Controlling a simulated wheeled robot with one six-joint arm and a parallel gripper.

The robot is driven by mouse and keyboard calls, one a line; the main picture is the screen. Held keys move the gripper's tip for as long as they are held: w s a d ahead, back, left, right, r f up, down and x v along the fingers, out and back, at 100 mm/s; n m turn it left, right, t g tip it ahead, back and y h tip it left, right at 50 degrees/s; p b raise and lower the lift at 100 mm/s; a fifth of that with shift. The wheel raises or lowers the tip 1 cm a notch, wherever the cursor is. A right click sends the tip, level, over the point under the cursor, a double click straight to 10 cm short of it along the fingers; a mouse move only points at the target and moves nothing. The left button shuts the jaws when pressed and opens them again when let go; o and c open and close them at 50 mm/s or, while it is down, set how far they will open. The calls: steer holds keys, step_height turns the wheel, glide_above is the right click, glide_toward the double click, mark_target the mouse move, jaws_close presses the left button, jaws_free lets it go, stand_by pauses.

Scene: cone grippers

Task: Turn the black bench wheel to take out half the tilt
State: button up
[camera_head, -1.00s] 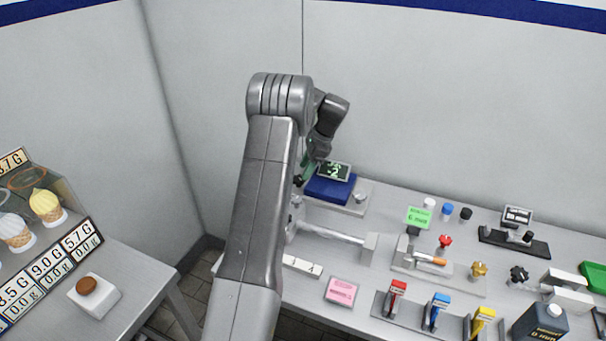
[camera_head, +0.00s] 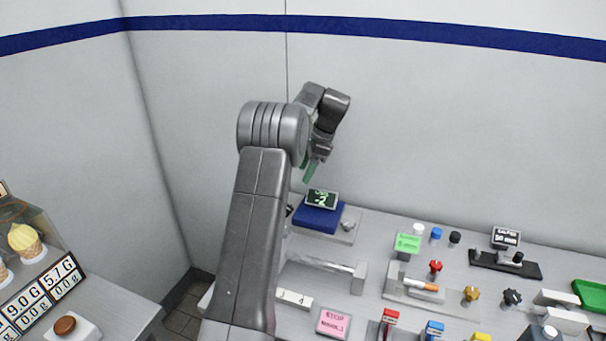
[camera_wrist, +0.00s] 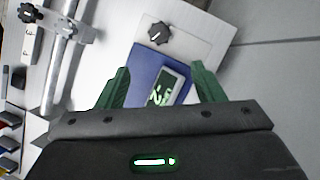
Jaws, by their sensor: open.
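A black lobed wheel (camera_wrist: 159,34) with a white mark sits on a pale plate (camera_wrist: 190,30) in the wrist view. Beside it is a blue block (camera_wrist: 146,70) carrying a small display (camera_wrist: 160,88) that appears to read -2. In the head view the blue block (camera_head: 318,218) and display (camera_head: 321,198) are at the back of the bench, and a dark knob (camera_head: 289,210) is mostly hidden behind my arm. My gripper (camera_head: 311,172) is open above the block. Its green fingers (camera_wrist: 162,88) lie either side of the block and display in the wrist view, with nothing held.
Another black knob (camera_wrist: 28,12) is by a metal rod (camera_wrist: 62,65). A black star knob (camera_head: 512,297), red knob (camera_head: 435,266) and brass knob (camera_head: 471,294) stand to the right. A wall rises behind the bench. A left table holds a brown-topped button (camera_head: 65,325).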

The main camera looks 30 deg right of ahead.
steer(key=w+a+g+h+b, duration=0.3)
steer(key=w+a+h, duration=0.2)
steer(key=a+h, duration=0.5)
steer(key=shift+y, duration=0.8)
steer(key=x, duration=0.4)
steer(key=a+p+x, duration=0.1)
steer(key=x, duration=0.3)
steer(key=a+x, duration=0.1)
steer(key=x, duration=0.4)
steer(key=shift+s+f, duration=0.35)
